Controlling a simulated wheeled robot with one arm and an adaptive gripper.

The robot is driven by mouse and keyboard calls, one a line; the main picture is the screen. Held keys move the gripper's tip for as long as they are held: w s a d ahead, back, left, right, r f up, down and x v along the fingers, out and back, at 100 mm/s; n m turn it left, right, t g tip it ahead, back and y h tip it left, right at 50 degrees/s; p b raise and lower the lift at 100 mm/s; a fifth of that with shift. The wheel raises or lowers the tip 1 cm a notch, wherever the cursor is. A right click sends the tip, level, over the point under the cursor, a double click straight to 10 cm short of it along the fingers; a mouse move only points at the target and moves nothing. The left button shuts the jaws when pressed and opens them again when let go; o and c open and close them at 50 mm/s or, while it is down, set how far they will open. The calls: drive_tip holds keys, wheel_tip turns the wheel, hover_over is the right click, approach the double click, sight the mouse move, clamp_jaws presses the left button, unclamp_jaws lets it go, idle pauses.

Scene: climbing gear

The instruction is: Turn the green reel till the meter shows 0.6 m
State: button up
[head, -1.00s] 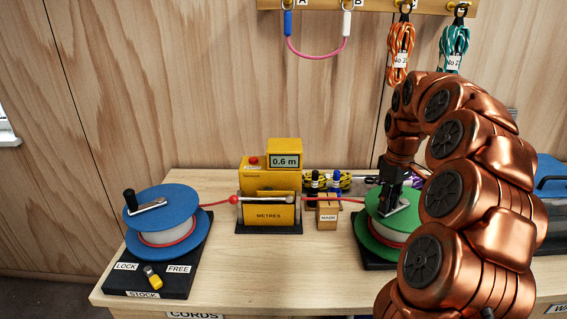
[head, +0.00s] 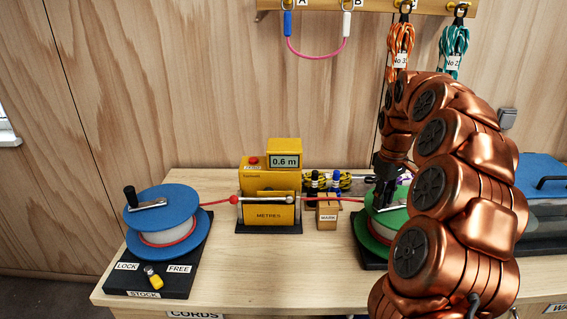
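The green reel (head: 375,228) stands on a dark base right of the meter, with red cord running to it. My gripper (head: 383,205) is over the reel's top near its crank; my arm covers the reel's right part. Whether the fingers are open or shut on the crank handle cannot be made out. The yellow meter (head: 262,180) reads 0.6 m on its display (head: 286,161). The red cord (head: 220,202) passes through the meter from the blue reel (head: 165,215) at left.
The blue reel's base has a yellow lever (head: 153,279) between LOCK and FREE labels. A MARK block (head: 327,216) and pens stand between the meter and green reel. A blue-lidded case (head: 540,175) is at right. The bench front middle is clear.

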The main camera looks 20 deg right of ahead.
drive_tip(key=o, duration=0.4)
wheel_tip(320, 180, up, 10)
drive_tip(key=shift+r, duration=1)
